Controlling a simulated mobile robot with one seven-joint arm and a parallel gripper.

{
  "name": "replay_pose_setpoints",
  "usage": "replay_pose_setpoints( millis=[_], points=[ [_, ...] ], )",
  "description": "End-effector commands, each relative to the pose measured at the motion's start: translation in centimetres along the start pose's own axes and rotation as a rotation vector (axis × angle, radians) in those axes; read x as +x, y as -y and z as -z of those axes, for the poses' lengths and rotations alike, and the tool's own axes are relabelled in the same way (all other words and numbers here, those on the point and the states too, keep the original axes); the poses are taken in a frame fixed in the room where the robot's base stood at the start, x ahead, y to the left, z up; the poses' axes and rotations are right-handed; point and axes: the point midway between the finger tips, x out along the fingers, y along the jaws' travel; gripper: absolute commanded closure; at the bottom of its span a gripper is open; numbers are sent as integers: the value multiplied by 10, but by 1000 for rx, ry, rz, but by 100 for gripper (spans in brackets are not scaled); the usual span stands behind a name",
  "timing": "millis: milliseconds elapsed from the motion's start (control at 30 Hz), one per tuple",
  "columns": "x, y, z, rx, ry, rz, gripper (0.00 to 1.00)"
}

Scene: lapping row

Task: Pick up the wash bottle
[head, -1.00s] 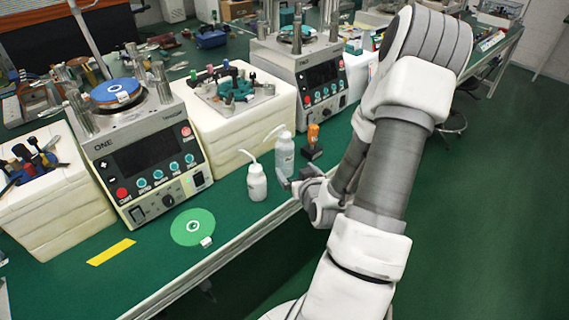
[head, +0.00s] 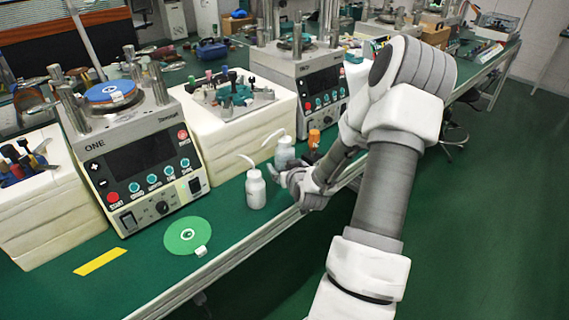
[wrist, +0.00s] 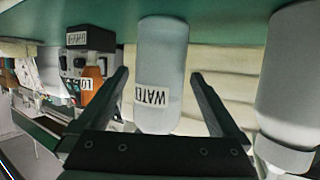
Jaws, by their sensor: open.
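Two white wash bottles with bent spouts stand upright on the green bench. The rear one (head: 284,153) is partly hidden by my gripper (head: 277,174) in the head view. In the wrist view, which is upside down, a bottle labelled "WATE…" (wrist: 162,60) shows between the open fingers of my gripper (wrist: 160,74). I cannot tell whether the fingers touch it. The front wash bottle (head: 255,190) is just left of my gripper; it appears large at the right of the wrist view (wrist: 292,80).
An orange item (head: 314,139) stands just beyond the rear bottle. A white block stack (head: 225,145) and a lapping machine (head: 140,165) stand behind and left. A green disc (head: 180,236) and yellow strip (head: 100,262) lie on the bench. The bench's front edge (head: 235,257) runs close by.

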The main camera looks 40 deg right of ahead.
Motion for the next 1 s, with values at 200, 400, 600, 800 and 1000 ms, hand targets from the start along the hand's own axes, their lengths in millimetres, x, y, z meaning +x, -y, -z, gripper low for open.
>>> replay_pose_setpoints(
  millis=[200, 400, 600, 800, 1000],
  points=[
    [32, 0, -2, 2, 0, 0, 0],
    [47, 0, -1, 0, 1, 1, 0],
    [48, 0, -1, 0, 0, 0, 0],
    [47, 0, -1, 0, 0, 0, 32],
    [47, 0, -1, 0, 0, 0, 68]
  ],
)
